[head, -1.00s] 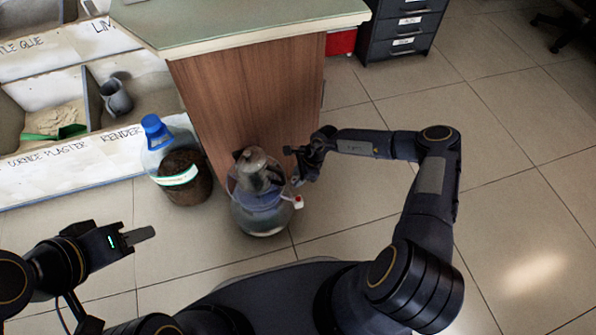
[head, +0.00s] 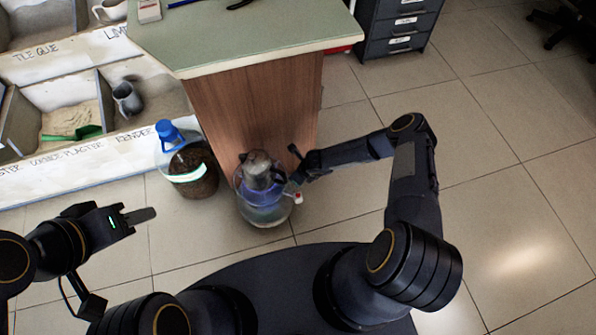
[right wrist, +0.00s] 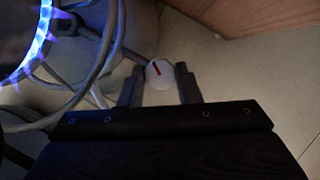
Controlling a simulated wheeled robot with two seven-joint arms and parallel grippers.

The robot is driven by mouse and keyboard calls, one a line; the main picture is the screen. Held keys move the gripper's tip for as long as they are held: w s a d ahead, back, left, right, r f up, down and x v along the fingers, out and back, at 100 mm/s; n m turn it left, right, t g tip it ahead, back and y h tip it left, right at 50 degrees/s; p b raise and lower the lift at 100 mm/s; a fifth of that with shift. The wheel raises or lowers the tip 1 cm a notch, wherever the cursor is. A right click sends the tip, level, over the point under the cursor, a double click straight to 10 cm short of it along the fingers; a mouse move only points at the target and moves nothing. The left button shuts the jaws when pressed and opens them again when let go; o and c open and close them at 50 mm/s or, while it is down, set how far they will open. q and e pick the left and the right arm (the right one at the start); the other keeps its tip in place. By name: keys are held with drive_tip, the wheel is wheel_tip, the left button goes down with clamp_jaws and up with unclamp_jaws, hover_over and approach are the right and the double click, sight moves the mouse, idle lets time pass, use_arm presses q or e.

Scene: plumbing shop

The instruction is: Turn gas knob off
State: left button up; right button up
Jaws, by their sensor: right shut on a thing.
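The gas knob (right wrist: 159,73) is white with a red mark and shows between my right gripper's fingers in the right wrist view. In the head view, a small white and red part (head: 298,197) shows at the bottle's right side. My right gripper (right wrist: 159,88) is shut on the knob. A blue flame (right wrist: 32,52) burns at upper left in the right wrist view. My left gripper (head: 145,215) is held away at the left; its finger gap is not visible.
The wooden counter (head: 255,110) rises right behind the stove. Material bins (head: 70,130) line the left. Tiled floor at right (head: 480,190) is free.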

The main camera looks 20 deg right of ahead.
drive_tip(key=shift+a+m+p, duration=0.1)
drive_tip(key=shift+m+p, duration=0.25)
drive_tip(key=shift+m, duration=0.25)
drive_tip(key=shift+m+t, duration=0.3)
drive_tip(key=o, duration=1)
drive_tip(key=shift+c, duration=0.2)
drive_tip(key=shift+r+h, duration=0.1)
drive_tip(key=shift+h, duration=0.2)
drive_tip(key=p+v, duration=0.2)
drive_tip(key=v, duration=0.5)
drive_tip(key=shift+r+p, duration=0.25)
drive_tip(key=shift+p, duration=0.1)
